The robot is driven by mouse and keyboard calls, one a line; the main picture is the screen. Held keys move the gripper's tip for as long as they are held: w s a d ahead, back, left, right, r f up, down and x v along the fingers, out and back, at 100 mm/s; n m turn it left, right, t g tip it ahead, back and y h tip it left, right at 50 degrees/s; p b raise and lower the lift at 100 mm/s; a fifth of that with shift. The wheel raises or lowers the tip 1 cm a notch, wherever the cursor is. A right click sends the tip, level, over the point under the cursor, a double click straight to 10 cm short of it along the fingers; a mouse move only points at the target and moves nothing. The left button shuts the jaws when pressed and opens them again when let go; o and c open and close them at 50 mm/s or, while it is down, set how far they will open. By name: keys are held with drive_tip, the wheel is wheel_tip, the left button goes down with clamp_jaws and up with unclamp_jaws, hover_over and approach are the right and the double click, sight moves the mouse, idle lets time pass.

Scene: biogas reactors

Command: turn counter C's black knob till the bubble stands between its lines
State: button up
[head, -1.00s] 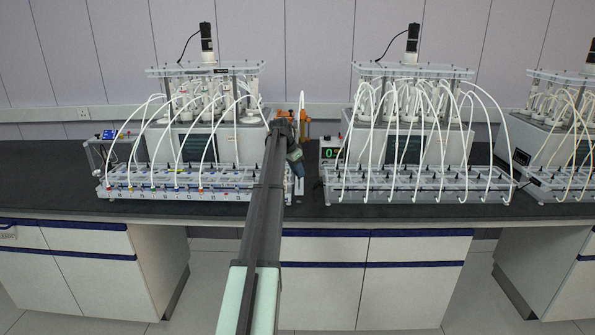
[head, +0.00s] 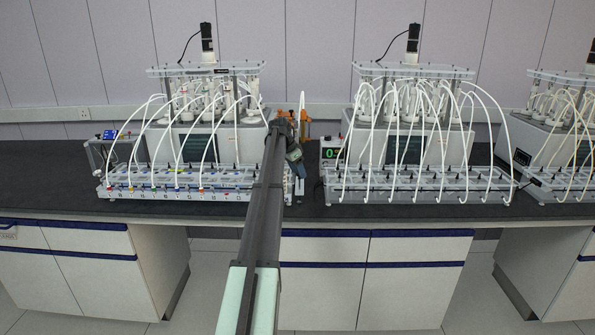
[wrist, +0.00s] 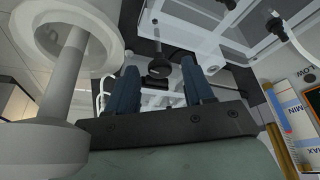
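My gripper (wrist: 160,88) shows from the wrist with two dark blue fingers apart and nothing clasped between them. A black round knob (wrist: 158,64) on a short stem appears beyond the fingertips, in line with the gap; I see no contact. I cannot tell which counter it belongs to. In the head view my gripper (head: 299,172) hangs at the right end of the left unit's clear counter row (head: 180,194); its fingertips are too small to read. Counter C's letter, bubble and lines cannot be made out.
In the wrist view a large white cylinder (wrist: 62,90) fills the left, and a panel marked MIN and MAX (wrist: 292,120) stands at right. The middle unit's counter row (head: 415,196) lies right of my gripper. Bare dark bench (head: 50,190) shows at far left.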

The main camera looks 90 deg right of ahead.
drive_tip(key=v, duration=1.3)
drive_tip(key=shift+w+a+r, duration=0.1)
drive_tip(key=shift+w+r, duration=0.1)
drive_tip(key=shift+r, duration=0.15)
